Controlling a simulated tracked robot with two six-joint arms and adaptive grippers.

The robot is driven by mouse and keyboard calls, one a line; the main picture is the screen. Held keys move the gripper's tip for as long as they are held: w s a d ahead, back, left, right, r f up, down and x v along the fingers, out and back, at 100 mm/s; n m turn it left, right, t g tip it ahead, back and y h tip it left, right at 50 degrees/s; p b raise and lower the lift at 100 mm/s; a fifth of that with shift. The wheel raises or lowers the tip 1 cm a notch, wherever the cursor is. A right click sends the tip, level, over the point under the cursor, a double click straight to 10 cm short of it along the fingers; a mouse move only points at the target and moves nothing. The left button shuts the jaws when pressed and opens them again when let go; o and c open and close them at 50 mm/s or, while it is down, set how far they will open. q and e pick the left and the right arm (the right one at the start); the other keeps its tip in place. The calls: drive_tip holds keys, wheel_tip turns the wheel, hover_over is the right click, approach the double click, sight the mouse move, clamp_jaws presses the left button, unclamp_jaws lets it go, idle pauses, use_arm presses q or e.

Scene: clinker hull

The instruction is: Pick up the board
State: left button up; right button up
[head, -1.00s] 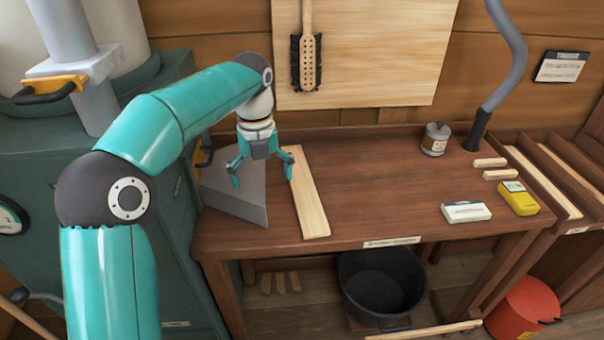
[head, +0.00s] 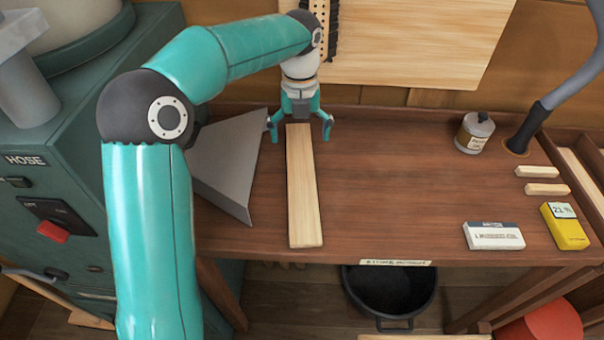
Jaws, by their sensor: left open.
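The board (head: 304,195) is a long, pale wooden plank lying flat on the brown bench, its near end close to the front edge. My left gripper (head: 300,132) is open at the far end of the board, with one finger on each side of it. A gap shows between each finger and the board. I cannot tell how high the fingertips are above the bench. My right gripper is not in view.
A grey sloped metal piece (head: 228,165) stands close left of the board. A small tin (head: 474,132), a white box (head: 493,236), a yellow device (head: 565,226) and two small wood blocks (head: 540,172) are at the right. The bench (head: 390,185) between is clear.

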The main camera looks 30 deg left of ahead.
use_arm(q)
hover_over(301, 174)
drive_tip(key=f, duration=0.5)
drive_tip(key=shift+w+a+f, duration=0.15)
drive_tip(key=shift+a+f, duration=0.05)
drive_tip(key=shift+f, duration=0.2)
drive_tip(key=shift+d+f, duration=0.15)
drive_tip(key=shift+f, duration=2.65)
drive_tip(key=shift+c, duration=0.3)
drive_tip(key=c, duration=1.3)
